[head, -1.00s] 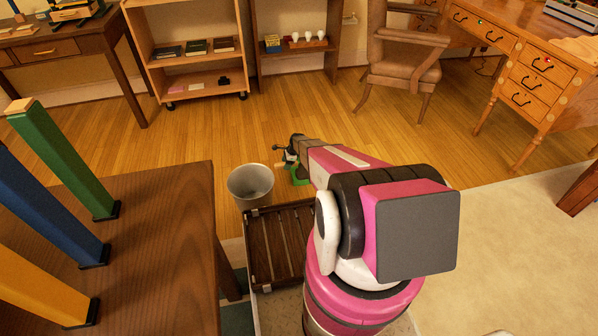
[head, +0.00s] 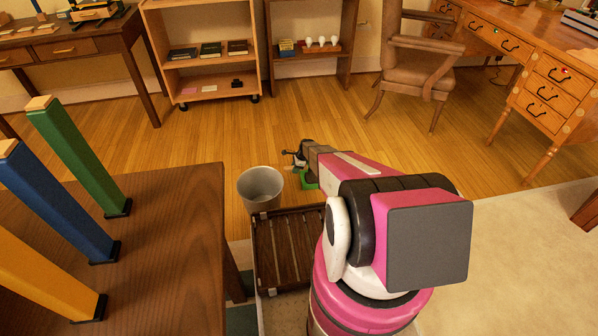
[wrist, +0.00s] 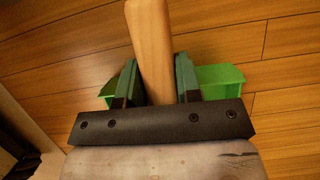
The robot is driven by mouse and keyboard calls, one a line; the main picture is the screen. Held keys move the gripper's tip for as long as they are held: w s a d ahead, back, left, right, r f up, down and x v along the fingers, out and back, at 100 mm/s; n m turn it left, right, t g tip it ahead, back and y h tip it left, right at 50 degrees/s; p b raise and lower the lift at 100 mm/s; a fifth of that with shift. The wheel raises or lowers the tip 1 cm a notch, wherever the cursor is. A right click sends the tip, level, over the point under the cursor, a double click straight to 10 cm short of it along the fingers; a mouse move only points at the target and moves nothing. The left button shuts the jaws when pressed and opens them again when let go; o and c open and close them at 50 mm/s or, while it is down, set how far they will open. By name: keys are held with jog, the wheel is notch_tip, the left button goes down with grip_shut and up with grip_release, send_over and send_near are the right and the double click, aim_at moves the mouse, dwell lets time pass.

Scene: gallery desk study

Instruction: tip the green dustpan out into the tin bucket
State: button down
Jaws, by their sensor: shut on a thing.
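The green dustpan (head: 308,181) shows in the head view just right of the tin bucket, partly hidden by my arm. In the wrist view its green pan (wrist: 219,77) shows on both sides of my gripper (wrist: 159,80). My gripper is shut on its wooden handle, which runs up between the two fingers. The inside of the pan is mostly hidden, so I cannot tell what is in it. The tin bucket (head: 261,187) is grey and stands upright on the floor, left of my gripper (head: 299,158) in the head view. I see no contents in it.
A dark slatted rack (head: 285,245) lies in front of the bucket. A brown table (head: 150,235) with green, blue and yellow posts stands at the left. An armchair (head: 413,70) and a wooden desk (head: 545,80) stand back right. The wooden floor behind the bucket is clear.

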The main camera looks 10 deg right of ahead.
jog(key=s+r+n+g, duration=0.1)
jog(key=s+r, duration=0.1)
jog(key=r, duration=1.4)
jog(key=s+r+n, duration=0.2)
jog(key=s+r, duration=0.1)
jog(key=r, duration=1.3)
jog(key=s+a+r+n, duration=0.1)
jog(key=s+r, duration=0.4)
jog(key=r, duration=0.5)
jog(key=s+a+r+n+g, duration=0.1)
jog(key=s+r, duration=0.4)
jog(key=r, duration=0.4)
jog(key=s+a+r+n, duration=0.1)
jog(key=s+r+n, duration=0.1)
jog(key=s+r, duration=0.6)
jog(key=w+a+f+m+t, duration=0.1)
jog(key=a+f+m, duration=0.1)
jog(key=a+f, duration=0.8)
jog(key=w+a+f+m, duration=0.1)
jog(key=a+f+m, duration=0.3)
jog(key=a, duration=1)
jog(key=w+a+f+m+t, duration=0.1)
jog(key=a+f, duration=0.8)
jog(key=a, duration=0.4)
jog(key=d+r+y, duration=0.5)
jog(key=d+y, duration=0.4)
jog(key=d, duration=0.4)
jog(key=shift+d+r+y, duration=0.15)
jog(key=shift+d+y, duration=0.1)
jog(key=shift+y, duration=0.15)
